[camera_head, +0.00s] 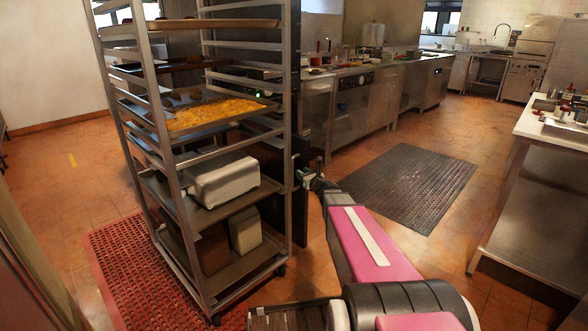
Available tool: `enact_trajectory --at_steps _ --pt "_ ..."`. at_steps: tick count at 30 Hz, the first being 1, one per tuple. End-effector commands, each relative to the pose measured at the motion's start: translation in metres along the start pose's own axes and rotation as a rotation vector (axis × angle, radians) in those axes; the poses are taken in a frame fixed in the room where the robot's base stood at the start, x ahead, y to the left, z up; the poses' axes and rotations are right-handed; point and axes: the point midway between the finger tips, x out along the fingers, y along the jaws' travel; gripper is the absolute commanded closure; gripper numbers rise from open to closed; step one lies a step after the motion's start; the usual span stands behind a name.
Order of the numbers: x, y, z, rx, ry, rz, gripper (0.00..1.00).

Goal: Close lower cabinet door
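My pink arm reaches away from me, and my gripper (305,179) is at its far end, just right of the rack's right post. The gripper is small, and its fingers are too unclear to read. Beside it, partly behind the rack, stands a narrow dark upright panel (299,215). It may be the edge of a cabinet door, but I cannot tell, nor whether my gripper touches it. Steel cabinet fronts (352,114) run under the back counter. They look flush where I can see them. No lower door is clearly seen standing open.
A tall metal tray rack (179,200) with loaded trays stands close on the left, over a red mat (118,262). A black mat (408,187) lies on the floor ahead. A steel counter (535,200) stands on the right. The tiled floor between is clear.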

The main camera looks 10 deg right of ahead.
Motion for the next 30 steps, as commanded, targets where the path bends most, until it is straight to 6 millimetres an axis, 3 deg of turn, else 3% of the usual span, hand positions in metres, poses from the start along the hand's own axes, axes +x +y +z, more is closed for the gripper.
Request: enact_trajectory --at_steps 3,10,22,23,25,30 --pt "0.026 -0.002 -0.001 -0.001 -0.001 0.002 0.71" --pt "0.062 -0.001 -0.001 -0.001 0.000 0.001 0.71" --pt "0.072 0.000 0.000 -0.002 0.001 0.001 0.71" --pt "0.072 0.000 0.000 -0.002 0.001 0.001 0.77" --pt "0.072 0.000 0.000 -0.002 0.001 0.001 1.00" --pt "0.072 0.000 0.000 -0.002 0.001 0.001 1.00"
